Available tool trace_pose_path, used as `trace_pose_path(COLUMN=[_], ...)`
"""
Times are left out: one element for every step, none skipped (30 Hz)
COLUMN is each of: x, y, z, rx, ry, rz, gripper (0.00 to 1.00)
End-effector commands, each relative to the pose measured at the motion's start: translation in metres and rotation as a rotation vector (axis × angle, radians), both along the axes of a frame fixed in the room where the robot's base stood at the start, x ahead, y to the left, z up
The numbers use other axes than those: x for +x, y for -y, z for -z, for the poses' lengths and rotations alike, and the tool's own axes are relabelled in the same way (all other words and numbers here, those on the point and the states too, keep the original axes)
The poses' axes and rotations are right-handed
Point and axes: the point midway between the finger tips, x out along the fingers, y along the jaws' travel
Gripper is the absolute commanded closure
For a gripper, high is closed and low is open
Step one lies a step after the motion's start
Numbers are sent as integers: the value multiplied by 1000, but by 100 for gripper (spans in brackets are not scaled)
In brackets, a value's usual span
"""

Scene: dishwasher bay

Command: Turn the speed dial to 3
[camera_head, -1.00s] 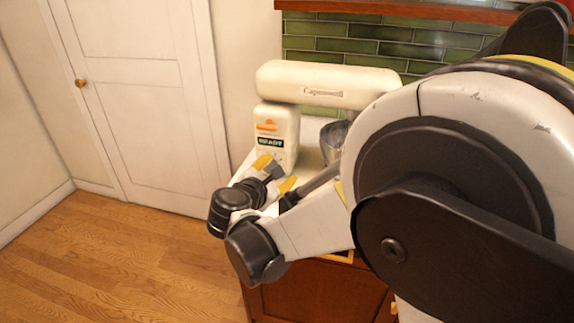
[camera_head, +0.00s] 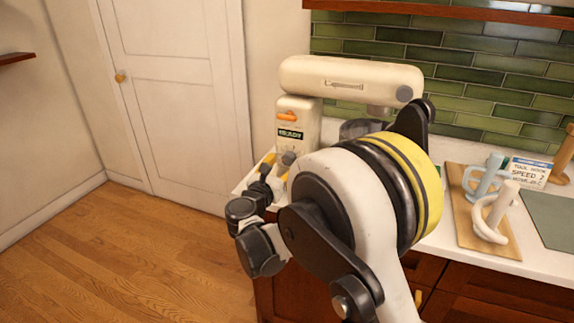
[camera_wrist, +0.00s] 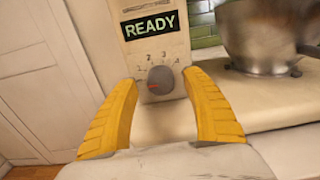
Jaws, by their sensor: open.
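The speed dial (camera_wrist: 161,80) is a dark grey round knob on the front of a cream stand mixer (camera_head: 345,78). Small numerals, with 2 and 3 readable, arc above it. A red mark shows on the knob's left part; which numeral it points to I cannot tell. A display (camera_wrist: 150,25) above the dial reads READY. My gripper (camera_wrist: 160,77) is open, its yellow fingers on either side of the dial with gaps between. It also shows in the head view (camera_head: 277,165) at the mixer's front, where the dial is hard to make out.
A metal bowl (camera_wrist: 262,38) stands right of the mixer's column. On the white counter (camera_head: 430,240) at right are a wooden board (camera_head: 463,215), pale tools, a card (camera_head: 530,171) and a grey-green mat (camera_head: 548,215). A white door (camera_head: 175,90) and open floor lie left.

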Motion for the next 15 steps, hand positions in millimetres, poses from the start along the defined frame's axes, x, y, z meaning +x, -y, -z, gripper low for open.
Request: trace_pose_path(x=[5, 7, 9, 10, 11, 11, 12, 12, 12, 11, 11, 11, 11, 11, 11], y=[2, 3, 4, 4, 4, 4, 4, 4, 4, 4, 4, 4, 4, 4, 4], z=[1, 1, 1, 0, 0, 0, 0, -1, -1, -1, -1, -1, -1, -1, -1], rx=[0, 0, 0, 0, 1, 1, 1, 1, 1, 1, 1, 1, 1, 1, 1], ry=[0, 0, 0, 0, 0, 0, 0, 0, 0, 0, 0, 0, 0, 0, 0], rz=[1, 1, 0, 0, 0, 0, 0, -1, -1, -1, 0, 0, 0, 0, 0], gripper=[43, 43, 43, 43, 43, 43, 43, 43, 43, 43, 43, 43, 48, 57, 69])
